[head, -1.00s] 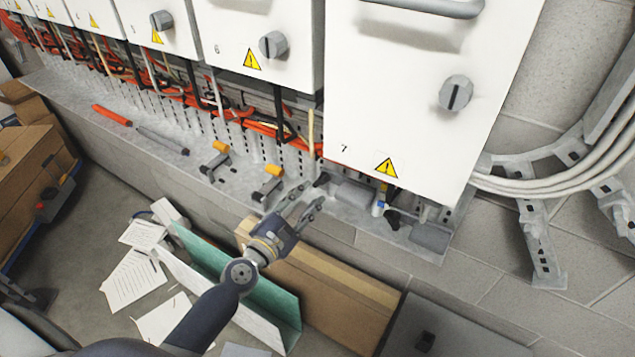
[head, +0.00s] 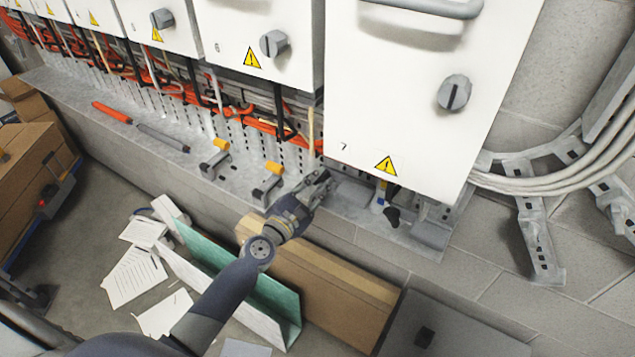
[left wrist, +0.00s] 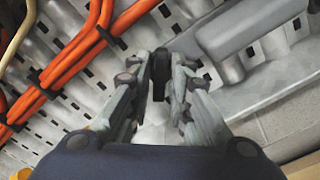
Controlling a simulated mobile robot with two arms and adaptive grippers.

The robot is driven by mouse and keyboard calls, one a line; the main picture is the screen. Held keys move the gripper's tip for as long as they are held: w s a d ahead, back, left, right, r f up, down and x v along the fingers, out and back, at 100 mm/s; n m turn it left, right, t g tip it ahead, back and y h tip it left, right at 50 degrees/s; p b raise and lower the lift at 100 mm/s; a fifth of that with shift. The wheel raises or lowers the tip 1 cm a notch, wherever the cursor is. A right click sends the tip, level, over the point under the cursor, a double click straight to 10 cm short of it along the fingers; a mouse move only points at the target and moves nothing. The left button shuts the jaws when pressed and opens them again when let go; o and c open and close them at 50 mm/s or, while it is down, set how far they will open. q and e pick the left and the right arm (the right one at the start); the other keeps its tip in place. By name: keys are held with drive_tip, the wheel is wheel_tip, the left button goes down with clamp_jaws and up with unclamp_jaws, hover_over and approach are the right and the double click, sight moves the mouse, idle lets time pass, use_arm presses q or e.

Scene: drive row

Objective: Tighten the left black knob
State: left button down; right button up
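My left gripper (head: 322,182) is at the grey ledge under cabinet 7. In the left wrist view its two fingers (left wrist: 161,72) slope in towards each other with the left black knob (left wrist: 160,78) between their tips. The fingers look closed on the knob's sides, with little or no gap. In the head view the gripper hides most of this knob. A second black knob (head: 392,217) stands farther right on the ledge, apart from the gripper. My right gripper is not in view.
White cabinet 7 (head: 400,110) hangs just above the gripper. Orange-handled clamps (head: 268,182) stand on the ledge (head: 200,170) to the left. Orange cables (left wrist: 75,55) run beside the gripper. A cardboard box (head: 325,290) and a green folder (head: 235,270) lie below my arm.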

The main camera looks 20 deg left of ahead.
use_arm(q)
drive_tip(key=shift+m, duration=0.3)
drive_tip(key=m, duration=0.4)
drive_tip(key=shift+m, duration=0.3)
drive_tip(key=m, duration=0.4)
drive_tip(key=shift+r+m+p, duration=0.1)
drive_tip(key=shift+m+p, duration=0.25)
drive_tip(key=shift+m, duration=0.05)
drive_tip(key=m+p, duration=0.1)
drive_tip(key=m, duration=0.4)
drive_tip(key=shift+m+p, duration=0.55)
drive_tip(key=shift+m, duration=1.85)
drive_tip(key=c, duration=1.7)
unclamp_jaws()
drive_tip(key=shift+o, duration=0.2)
